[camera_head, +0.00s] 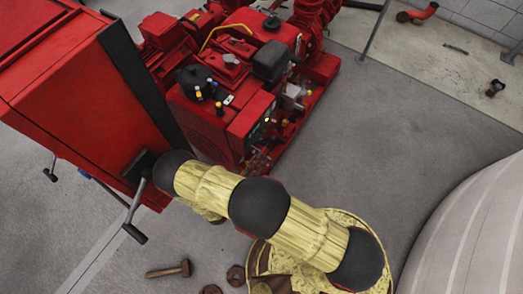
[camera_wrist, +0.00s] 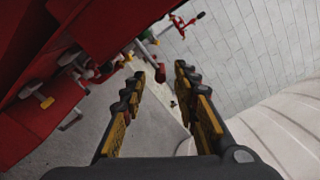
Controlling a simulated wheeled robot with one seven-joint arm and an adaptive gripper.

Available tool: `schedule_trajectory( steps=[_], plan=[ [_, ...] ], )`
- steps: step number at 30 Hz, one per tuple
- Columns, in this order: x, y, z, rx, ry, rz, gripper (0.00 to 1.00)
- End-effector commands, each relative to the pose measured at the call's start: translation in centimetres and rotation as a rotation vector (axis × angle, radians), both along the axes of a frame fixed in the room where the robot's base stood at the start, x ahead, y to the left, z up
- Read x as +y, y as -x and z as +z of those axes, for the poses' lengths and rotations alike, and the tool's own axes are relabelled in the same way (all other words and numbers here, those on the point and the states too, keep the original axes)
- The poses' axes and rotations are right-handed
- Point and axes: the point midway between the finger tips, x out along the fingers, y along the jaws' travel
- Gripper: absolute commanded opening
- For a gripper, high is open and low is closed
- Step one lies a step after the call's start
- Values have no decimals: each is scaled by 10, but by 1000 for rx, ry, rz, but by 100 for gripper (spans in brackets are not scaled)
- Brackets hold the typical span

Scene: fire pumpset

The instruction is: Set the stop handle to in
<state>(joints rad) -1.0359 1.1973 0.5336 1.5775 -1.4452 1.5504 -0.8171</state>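The red pump engine (camera_head: 235,75) stands at the top middle of the head view, with a panel and small coloured knobs on its near side. I cannot tell for sure which part is the stop handle. In the head view my gripper is largely hidden by my arm.
A red cabinet (camera_head: 75,100) with a grey lever (camera_head: 137,208) stands at the left of the head view. A large pale rounded surface (camera_head: 475,235) is at the right. Floor (camera_head: 390,130) right of the engine is clear.

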Motion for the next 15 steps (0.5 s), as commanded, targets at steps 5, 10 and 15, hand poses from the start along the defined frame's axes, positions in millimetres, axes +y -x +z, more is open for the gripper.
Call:
schedule_trajectory(
  steps=[5,10,15],
  plan=[
    [-17,-20,-1,1,-1,-4,30],
    [-25,-32,-1,0,-1,-2,30],
    [-27,-35,0,0,-2,0,30]
  ],
)
